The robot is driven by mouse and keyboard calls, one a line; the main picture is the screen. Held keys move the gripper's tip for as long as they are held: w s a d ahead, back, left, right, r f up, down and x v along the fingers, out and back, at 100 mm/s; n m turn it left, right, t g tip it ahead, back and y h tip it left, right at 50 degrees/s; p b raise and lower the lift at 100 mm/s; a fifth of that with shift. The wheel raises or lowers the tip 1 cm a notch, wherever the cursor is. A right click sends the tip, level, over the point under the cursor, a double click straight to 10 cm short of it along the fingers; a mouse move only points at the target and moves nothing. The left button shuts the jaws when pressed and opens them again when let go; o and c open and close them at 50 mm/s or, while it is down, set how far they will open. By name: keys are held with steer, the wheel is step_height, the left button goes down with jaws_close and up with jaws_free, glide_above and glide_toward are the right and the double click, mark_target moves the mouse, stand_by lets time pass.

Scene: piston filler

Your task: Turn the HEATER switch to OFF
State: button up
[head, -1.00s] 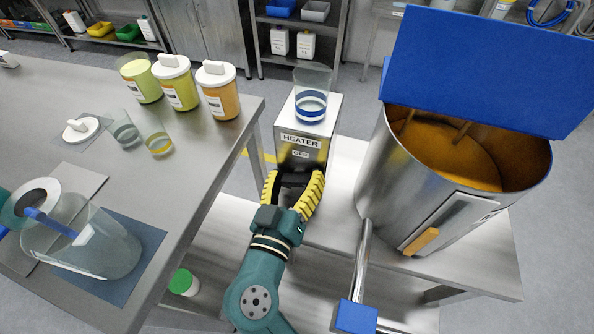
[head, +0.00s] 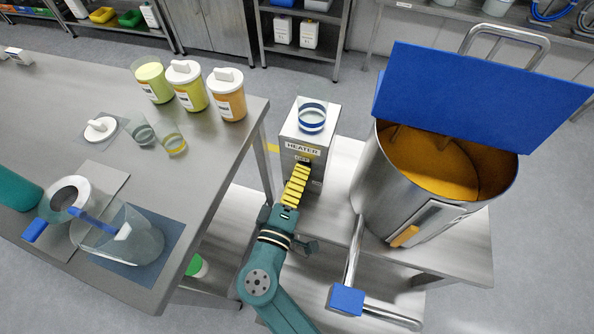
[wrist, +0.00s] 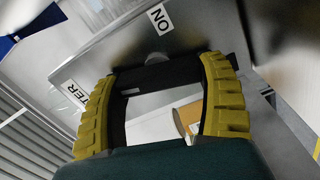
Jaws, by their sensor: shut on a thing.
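The HEATER box (head: 311,137) is a metal box on a low steel shelf, with a HEATER label (head: 302,149) on its front. A smaller label (head: 302,159) sits below it, partly hidden by my fingertips. In the wrist view the panel (wrist: 115,55) appears tilted, with an ON label (wrist: 158,18) and part of the HEATER label (wrist: 75,93). My gripper (head: 301,173) is at the box's front, its yellow fingers seen edge-on. In the wrist view my gripper (wrist: 158,80) is shut on the black switch handle (wrist: 160,76). Which way the switch points is unclear.
A glass beaker with blue bands (head: 311,117) stands on top of the box. A steel hopper (head: 385,190) with an open blue lid (head: 480,100) stands close on the right. The steel table (head: 70,80) with jars and beakers is on the left.

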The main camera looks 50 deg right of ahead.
steer(key=shift+n+p, duration=0.8)
steer(key=shift+n, duration=0.5)
steer(key=o, duration=1.1)
steer(key=shift+a, duration=0.15)
steer(key=v, duration=1.1)
steer(key=shift+s+a+f, duration=0.1)
steer(key=shift+s+a, duration=0.1)
steer(key=shift+a, duration=0.15)
